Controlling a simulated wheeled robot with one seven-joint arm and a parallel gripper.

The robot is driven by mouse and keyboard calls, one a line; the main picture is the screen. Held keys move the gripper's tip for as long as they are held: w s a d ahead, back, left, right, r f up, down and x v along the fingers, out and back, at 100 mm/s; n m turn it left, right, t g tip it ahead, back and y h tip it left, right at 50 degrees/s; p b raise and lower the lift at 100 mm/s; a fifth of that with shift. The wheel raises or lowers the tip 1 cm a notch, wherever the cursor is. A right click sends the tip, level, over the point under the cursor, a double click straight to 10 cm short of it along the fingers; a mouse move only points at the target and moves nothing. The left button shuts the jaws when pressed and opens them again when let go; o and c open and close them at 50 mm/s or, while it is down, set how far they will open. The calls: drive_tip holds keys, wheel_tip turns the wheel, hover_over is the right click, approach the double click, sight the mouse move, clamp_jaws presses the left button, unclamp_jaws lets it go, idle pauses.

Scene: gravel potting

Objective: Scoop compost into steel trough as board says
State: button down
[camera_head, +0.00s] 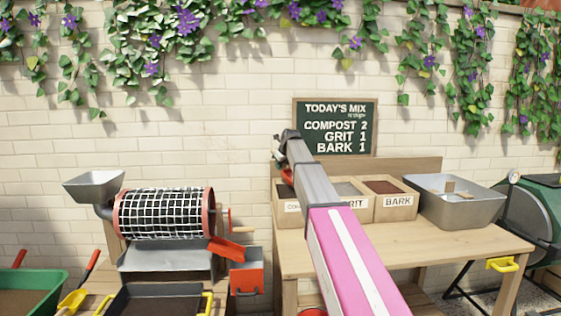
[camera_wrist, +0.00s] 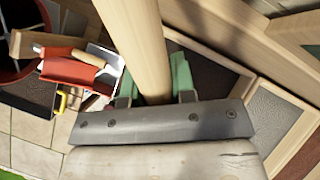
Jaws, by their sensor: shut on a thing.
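My gripper (camera_wrist: 154,84) has its green fingers shut on a pale wooden handle (camera_wrist: 138,38); the tool's far end is out of the wrist view. In the head view my arm reaches over the bench towards the compost bin (camera_head: 289,207), hiding part of it and its label. The steel trough (camera_head: 470,208) stands at the right end of the bench with a small pale wooden piece in it. The board (camera_head: 335,126) on the wall reads compost 2, grit 1, bark 1.
The grit bin (camera_head: 355,207) and bark bin (camera_head: 398,205) stand between the compost bin and trough. A mesh drum sieve (camera_head: 165,213) is at the left. In the wrist view a red tray (camera_wrist: 70,72) lies left of the handle. The bench (camera_head: 450,245) is clear in front.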

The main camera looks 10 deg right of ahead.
sight(286, 171)
drive_tip(key=s+d+f+g+h, duration=0.1)
drive_tip(key=f, duration=0.1)
drive_tip(key=s+f+g+h, duration=0.1)
drive_tip(key=f+g, duration=0.1)
drive_tip(key=d+f+g+h, duration=0.1)
drive_tip(key=f, duration=0.1)
drive_tip(key=shift+s+d, duration=0.3)
drive_tip(key=shift+s, duration=0.1)
drive_tip(key=shift+r+n+g+h, duration=0.2)
drive_tip(key=shift+n+g+h, duration=0.1)
drive_tip(key=shift+g, duration=0.1)
drive_tip(key=shift+g+h, duration=0.4)
drive_tip(key=shift+w+a+r, duration=0.2)
drive_tip(key=shift+r, duration=0.55)
drive_tip(key=shift+w+a+r, duration=0.15)
drive_tip(key=shift+r, duration=0.55)
drive_tip(key=shift+w+a+r, duration=0.2)
drive_tip(key=shift+r, duration=0.55)
drive_tip(key=shift+w+a+r, duration=0.1)
drive_tip(key=shift+r, duration=0.45)
